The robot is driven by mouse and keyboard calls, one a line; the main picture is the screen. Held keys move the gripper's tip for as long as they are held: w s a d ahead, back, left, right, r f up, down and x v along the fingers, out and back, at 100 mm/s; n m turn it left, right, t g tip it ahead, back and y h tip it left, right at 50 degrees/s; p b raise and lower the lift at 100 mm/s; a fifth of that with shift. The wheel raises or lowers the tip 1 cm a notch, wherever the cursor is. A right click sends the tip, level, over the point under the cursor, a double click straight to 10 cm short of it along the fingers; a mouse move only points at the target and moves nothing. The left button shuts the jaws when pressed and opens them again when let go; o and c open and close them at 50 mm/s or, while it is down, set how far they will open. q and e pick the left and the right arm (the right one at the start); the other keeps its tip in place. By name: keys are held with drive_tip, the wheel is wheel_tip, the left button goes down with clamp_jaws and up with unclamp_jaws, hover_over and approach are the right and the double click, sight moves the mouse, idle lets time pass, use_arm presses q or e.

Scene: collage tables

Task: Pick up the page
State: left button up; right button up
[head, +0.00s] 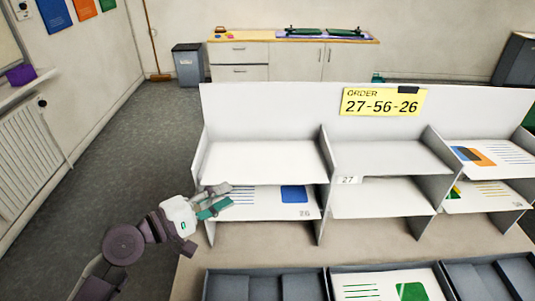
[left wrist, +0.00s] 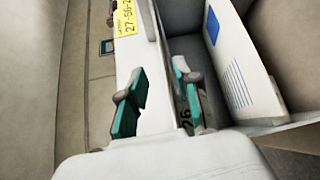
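A white page (head: 255,203) with a blue square and dark lines lies in the lower left compartment of the white sorter (head: 262,118). It also shows in the left wrist view (left wrist: 250,95), to the right of my fingers. My left gripper (head: 214,201) is at the left front of that compartment, overlapping the page's left end in the head view. In the left wrist view the fingers of my left gripper (left wrist: 160,95) stand apart, with no page clearly between them. My right gripper is out of view.
A yellow order sign (head: 383,102) reads 27-56-26. Other pages lie in the upper right (head: 498,154) and lower right compartments (head: 487,197). Grey trays stand in front; the middle one holds a page with a green picture (head: 385,286). The upper left and both middle compartments look empty.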

sight(259, 181)
use_arm(q)
drive_tip(key=p+x, duration=0.3)
drive_tip(key=x, duration=0.7)
drive_tip(key=shift+s+d, duration=0.1)
drive_tip(key=shift+d, duration=0.1)
drive_tip(key=shift+s+a, duration=0.1)
drive_tip(key=c, duration=0.5)
clamp_jaws()
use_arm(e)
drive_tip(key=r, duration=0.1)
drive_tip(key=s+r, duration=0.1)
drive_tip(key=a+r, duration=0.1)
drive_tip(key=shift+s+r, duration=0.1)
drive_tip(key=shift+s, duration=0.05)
